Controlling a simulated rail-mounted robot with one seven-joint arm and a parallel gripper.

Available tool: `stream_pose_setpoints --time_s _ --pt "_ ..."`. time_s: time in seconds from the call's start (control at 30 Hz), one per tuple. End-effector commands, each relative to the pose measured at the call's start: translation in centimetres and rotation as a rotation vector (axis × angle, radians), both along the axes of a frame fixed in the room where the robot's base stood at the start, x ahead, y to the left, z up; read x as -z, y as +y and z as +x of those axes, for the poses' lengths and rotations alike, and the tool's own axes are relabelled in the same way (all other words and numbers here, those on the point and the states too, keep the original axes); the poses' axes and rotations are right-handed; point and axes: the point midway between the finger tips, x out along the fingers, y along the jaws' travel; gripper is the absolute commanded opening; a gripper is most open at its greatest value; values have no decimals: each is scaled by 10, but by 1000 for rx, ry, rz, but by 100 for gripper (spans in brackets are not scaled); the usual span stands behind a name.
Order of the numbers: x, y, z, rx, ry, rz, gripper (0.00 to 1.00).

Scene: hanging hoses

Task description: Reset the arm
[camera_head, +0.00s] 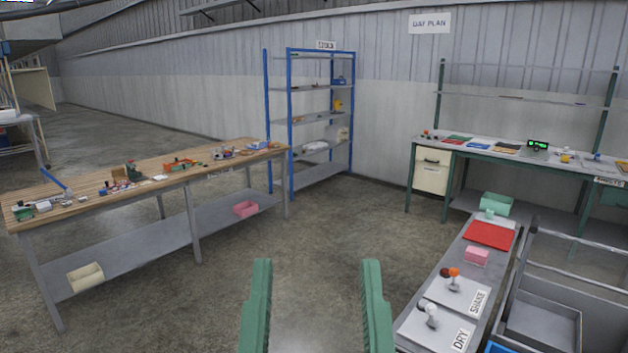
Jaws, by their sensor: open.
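My gripper (317,300) shows at the bottom centre of the head view as two green fingers, spread wide apart. It is open, and nothing shows between the fingers except the bare concrete floor behind. The rest of my arm is out of view below the frame. The fingers are apart from the benches and shelves around them. The right finger appears just left of the low grey bench (405,316) with the DRY and SHAKE labels; I cannot tell the depth between them.
A long wooden-topped workbench (95,203) with many small items stands at left. A blue shelf rack (291,120) stands at the back. A green-legged desk (428,139) is at back right, and a grey cart (540,318) at lower right. The central floor (310,225) is clear.

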Motion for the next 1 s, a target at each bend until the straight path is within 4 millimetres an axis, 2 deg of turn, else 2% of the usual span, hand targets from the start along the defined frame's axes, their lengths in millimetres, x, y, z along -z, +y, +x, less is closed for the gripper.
stream_pose_setpoints --time_s 0.03,0.17,0.27,0.5,0.63,0.7,0.8,1.0 --pt "-31 0 0 -1 0 -1 52" --pt "-73 1 1 -2 0 -1 52" --pt "-116 1 1 -4 0 -1 52" --pt "-241 3 1 -11 1 1 52" --pt "-299 4 1 -15 2 2 52" --pt "-320 4 1 -17 2 2 52" --pt "-339 5 1 -19 3 3 52" --pt "-343 5 1 -19 3 3 52"
